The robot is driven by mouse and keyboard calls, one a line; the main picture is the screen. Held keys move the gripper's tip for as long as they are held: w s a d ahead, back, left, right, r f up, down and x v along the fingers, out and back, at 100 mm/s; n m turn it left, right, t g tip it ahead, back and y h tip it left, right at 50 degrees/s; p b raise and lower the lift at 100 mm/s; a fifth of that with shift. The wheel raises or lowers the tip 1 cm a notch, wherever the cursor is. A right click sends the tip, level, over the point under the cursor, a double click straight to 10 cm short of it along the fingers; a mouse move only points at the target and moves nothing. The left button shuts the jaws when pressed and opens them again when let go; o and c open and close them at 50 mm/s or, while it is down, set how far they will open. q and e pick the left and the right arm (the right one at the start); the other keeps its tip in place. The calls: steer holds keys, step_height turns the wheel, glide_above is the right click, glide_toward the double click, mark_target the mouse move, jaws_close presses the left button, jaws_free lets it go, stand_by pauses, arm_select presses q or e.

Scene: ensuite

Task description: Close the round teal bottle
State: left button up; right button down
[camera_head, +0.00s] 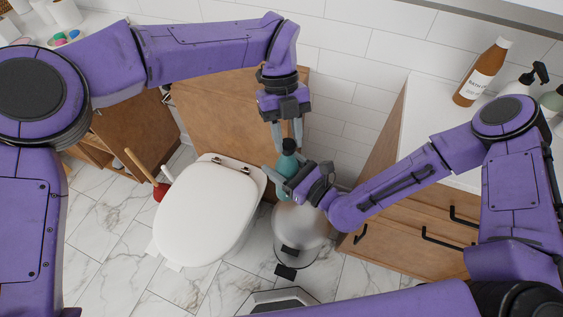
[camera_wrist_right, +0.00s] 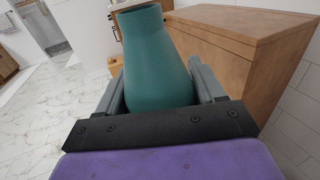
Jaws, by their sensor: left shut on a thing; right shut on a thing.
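The round teal bottle (camera_head: 287,172) is upright in the head view, above the floor between the toilet and the right counter. My right gripper (camera_head: 299,185) is shut around its body. In the right wrist view the bottle (camera_wrist_right: 155,62) sits between both fingers, its narrower neck upward near the top edge; no cap shows on the neck there. My left gripper (camera_head: 288,135) points down directly over the bottle, shut on a small dark cap (camera_head: 289,146). In the head view the cap lines up with the bottle's top; whether they touch I cannot tell.
A white toilet (camera_head: 208,210) with its lid down is left of the bottle. A metal bin (camera_head: 298,232) stands below the grippers. A plunger (camera_head: 160,190) is beside the toilet. A brown bottle (camera_head: 482,72) stands on the right counter (camera_head: 425,115).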

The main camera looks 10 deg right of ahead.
mark_target(288, 166)
arm_select(q)
steer(key=shift+w+r+g, duration=0.2)
steer(key=shift+g, duration=0.1)
stand_by(0.4)
steer(key=shift+f, duration=0.9)
steer(key=shift+f, duration=0.6)
